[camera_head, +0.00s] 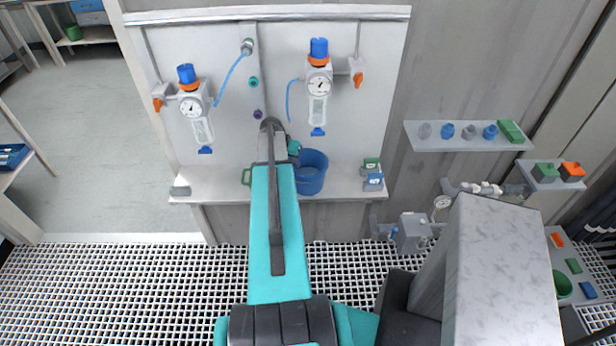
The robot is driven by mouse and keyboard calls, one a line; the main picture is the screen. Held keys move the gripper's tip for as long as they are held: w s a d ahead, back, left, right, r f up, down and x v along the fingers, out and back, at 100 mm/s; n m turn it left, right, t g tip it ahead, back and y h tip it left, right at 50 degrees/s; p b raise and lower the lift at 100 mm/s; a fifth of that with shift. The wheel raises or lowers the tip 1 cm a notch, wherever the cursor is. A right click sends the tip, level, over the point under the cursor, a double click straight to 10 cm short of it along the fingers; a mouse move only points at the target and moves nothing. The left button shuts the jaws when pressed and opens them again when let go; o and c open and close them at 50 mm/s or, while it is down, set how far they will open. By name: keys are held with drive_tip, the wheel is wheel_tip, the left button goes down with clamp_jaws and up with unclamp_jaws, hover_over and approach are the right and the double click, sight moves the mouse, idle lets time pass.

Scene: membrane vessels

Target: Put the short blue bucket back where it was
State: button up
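The short blue bucket (312,174) is upright at the white bench shelf (228,184), below the right-hand gauge. My teal arm reaches up from the bottom to the shelf, just left of the bucket. The end of my arm, with my gripper (294,148), is at the bucket's upper left edge. The fingers are tiny and mostly hidden by the arm, so I cannot tell whether they touch or hold the bucket.
Two gauge units with blue caps (193,107) (319,84) hang on the white panel above. A wall shelf (466,143) at right holds small fittings. Grated floor (120,290) lies below.

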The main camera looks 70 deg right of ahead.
drive_tip(key=shift+c, duration=0.4)
clamp_jaws()
idle(1.2)
